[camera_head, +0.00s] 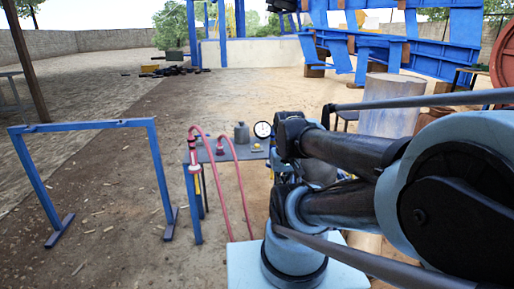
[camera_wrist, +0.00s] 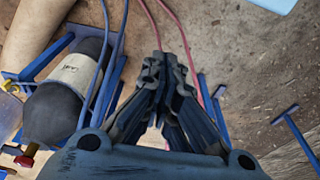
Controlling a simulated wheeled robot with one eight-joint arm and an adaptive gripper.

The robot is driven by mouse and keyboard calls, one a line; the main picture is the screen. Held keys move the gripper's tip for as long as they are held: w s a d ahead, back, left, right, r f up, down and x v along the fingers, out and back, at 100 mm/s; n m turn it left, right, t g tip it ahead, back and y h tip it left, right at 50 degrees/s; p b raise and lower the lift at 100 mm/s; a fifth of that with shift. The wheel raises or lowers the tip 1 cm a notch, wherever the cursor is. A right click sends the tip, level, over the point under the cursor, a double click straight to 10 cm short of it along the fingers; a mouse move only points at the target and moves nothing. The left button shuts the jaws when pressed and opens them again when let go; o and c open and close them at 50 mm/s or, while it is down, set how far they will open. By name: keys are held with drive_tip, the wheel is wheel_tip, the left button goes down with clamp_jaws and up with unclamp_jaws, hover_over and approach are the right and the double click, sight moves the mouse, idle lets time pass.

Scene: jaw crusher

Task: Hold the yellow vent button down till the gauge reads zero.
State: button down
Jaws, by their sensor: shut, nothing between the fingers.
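The gauge (camera_head: 262,129) is a round white dial with a dark rim on the grey table (camera_head: 232,153) in the head view. Its needle is too small to read. A small yellow thing (camera_head: 256,147) on the tabletop below the gauge looks like the vent button, but it is too small to be sure whether it is pressed. My gripper (camera_wrist: 165,60) is shut and empty in the wrist view, with its fingertips above the ground near the hoses. My arm hides my gripper in the head view.
Red hoses (camera_head: 240,185) loop down from the table's front; they also pass beyond my fingertips in the wrist view (camera_wrist: 182,28). A dark cylinder (camera_wrist: 62,105) lies in a blue frame there, near a red knob (camera_wrist: 25,158). A blue stand (camera_head: 85,126) is left of the table.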

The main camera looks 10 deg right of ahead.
drive_tip(key=w+a+r+n+t, duration=0.1)
drive_tip(key=w+r+n, duration=0.15)
drive_tip(key=w, duration=0.35)
drive_tip(key=w+r+n+t, duration=0.1)
drive_tip(key=w+r, duration=0.3)
drive_tip(key=w, duration=0.3)
drive_tip(key=n+t+y, duration=0.2)
drive_tip(key=n+t, duration=0.3)
drive_tip(key=n, duration=0.3)
hover_over(256, 145)
drive_tip(key=shift+w+a+f, duration=0.15)
drive_tip(key=shift+f, duration=1.7)
drive_tip(key=shift+f, duration=0.1)
drive_tip(key=shift+f, duration=4.3)
